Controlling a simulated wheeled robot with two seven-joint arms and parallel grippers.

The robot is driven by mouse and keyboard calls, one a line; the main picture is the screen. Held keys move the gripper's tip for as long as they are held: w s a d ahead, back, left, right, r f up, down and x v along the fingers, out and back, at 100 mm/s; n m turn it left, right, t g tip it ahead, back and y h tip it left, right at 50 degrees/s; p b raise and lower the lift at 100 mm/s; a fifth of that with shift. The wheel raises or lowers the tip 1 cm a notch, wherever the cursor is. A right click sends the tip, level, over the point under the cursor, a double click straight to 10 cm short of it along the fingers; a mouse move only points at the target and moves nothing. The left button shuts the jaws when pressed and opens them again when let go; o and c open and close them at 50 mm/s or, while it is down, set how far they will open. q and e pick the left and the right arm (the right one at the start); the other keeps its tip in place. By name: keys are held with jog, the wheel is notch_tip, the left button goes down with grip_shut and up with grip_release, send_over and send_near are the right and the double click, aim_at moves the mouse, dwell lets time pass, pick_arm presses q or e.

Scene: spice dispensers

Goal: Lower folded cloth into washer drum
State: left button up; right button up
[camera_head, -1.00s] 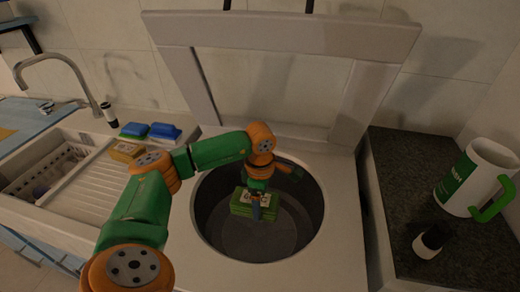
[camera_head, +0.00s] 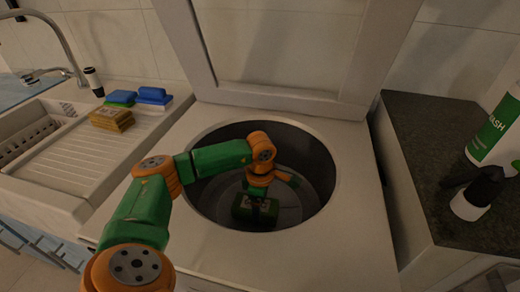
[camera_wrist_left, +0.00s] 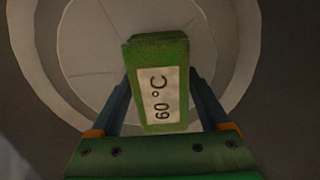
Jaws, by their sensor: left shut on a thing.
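The folded green cloth (camera_head: 250,208) is inside the washer drum (camera_head: 318,172), low in its front part. In the left wrist view the cloth (camera_wrist_left: 158,60) carries a white label reading "60 °C". My left gripper (camera_head: 262,203) reaches down into the drum and is shut on the cloth. In the left wrist view its two blue fingers (camera_wrist_left: 160,100) stand on either side of the cloth, with the drum's pale floor behind. I cannot tell whether the cloth touches the drum floor. The right gripper is not in view.
The washer's raised lid (camera_head: 285,98) stands open behind the drum. To the left is a sink with a ridged drainboard (camera_head: 80,165), holding sponges (camera_head: 112,118). To the right, a dark counter (camera_head: 420,150) holds a white-and-green jug (camera_head: 495,135) and a small dark-topped bottle (camera_head: 472,198).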

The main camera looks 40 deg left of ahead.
pick_arm(q)
jog(key=shift+f+b, duration=0.4)
jog(key=shift+f, duration=0.55)
jog(key=o, duration=1.3)
notch_tip(320, 180, up, 7)
jog(key=shift+r, duration=0.1)
